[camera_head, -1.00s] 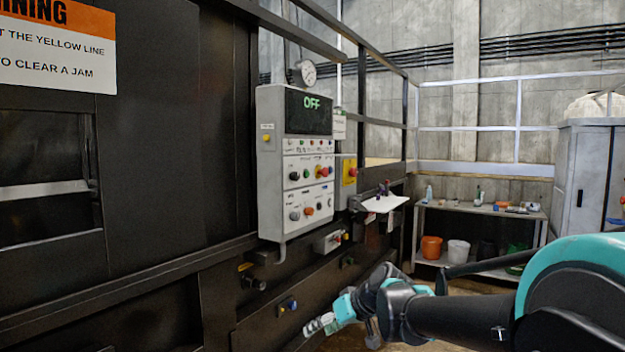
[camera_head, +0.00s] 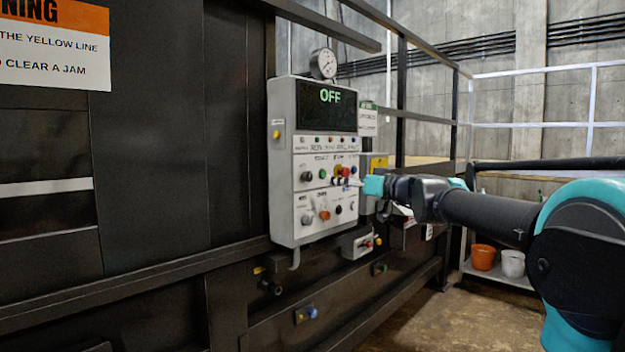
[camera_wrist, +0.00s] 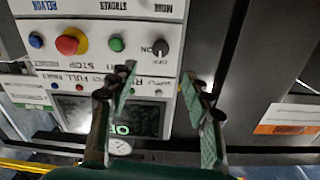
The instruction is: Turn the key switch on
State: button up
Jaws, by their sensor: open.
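The grey control panel (camera_head: 283,195) stands upright on the machine's side, its display (camera_head: 328,107) reading OFF in green. The key switch appears to be the black knob (camera_head: 306,176) at the left of the upper control row. It also shows in the wrist view as a black knob (camera_wrist: 160,47) beside ON and OFF lettering, upside down there. My gripper (camera_head: 350,182) is in front of the panel's right part, to the right of the knob. In the wrist view my gripper (camera_wrist: 161,73) is open and empty, its fingers apart, with the knob beyond the fingertips.
A green button (camera_wrist: 116,44) and a red emergency button (camera_wrist: 72,41) on yellow sit beside the knob. A gauge (camera_head: 323,64) tops the panel. A small box (camera_head: 356,243) juts out below it. Black railings stand behind. Open floor lies at lower right.

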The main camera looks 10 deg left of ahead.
aim_at(310, 177)
jog(key=x, duration=1.3)
jog(key=shift+s, duration=0.15)
grip_shut()
